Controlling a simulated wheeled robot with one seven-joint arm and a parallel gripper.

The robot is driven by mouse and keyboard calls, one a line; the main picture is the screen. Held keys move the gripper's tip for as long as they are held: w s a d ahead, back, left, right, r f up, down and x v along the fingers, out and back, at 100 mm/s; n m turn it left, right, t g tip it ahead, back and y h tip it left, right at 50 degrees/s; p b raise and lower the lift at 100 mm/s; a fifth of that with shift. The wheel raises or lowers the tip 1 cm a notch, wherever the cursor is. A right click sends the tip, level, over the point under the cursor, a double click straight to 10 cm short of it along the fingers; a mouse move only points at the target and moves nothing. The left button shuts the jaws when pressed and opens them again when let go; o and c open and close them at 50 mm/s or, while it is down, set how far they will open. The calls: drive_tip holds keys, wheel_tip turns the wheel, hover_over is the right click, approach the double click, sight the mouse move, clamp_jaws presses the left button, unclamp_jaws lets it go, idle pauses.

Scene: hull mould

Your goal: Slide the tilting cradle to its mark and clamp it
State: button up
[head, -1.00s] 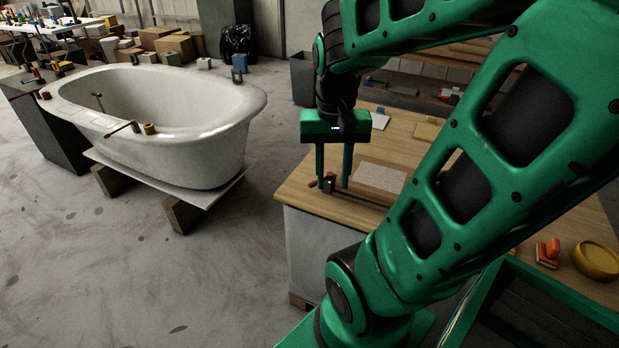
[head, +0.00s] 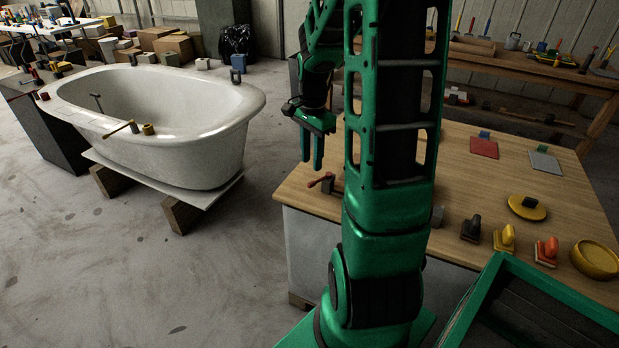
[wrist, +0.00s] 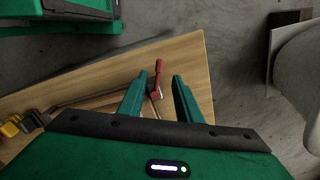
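My gripper (head: 312,162) hangs above the near left corner of the wooden bench. In the wrist view its two fingers (wrist: 161,83) are spread and nothing is held between them. A small clamp with a red handle (head: 322,181) stands at the bench's left edge, just below the fingertips in the head view. The red handle (wrist: 157,72) shows between and beyond the fingers in the wrist view. Thin strips like a rail (wrist: 92,100) run along the bench there. I cannot make out the tilting cradle or its mark; my arm covers that part of the bench.
The bench top (head: 463,190) carries red and grey pads, several coloured hand blocks and a yellow bowl (head: 595,260) at right. A green-rimmed box (head: 505,262) stands in front. A white tub (head: 200,130) stands at left, with open floor between it and the bench.

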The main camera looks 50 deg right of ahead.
sight(312, 182)
wheel_tip(312, 182, down, 8)
drive_tip(key=shift+r, duration=0.2)
drive_tip(key=shift+d, duration=0.1)
clamp_jaws()
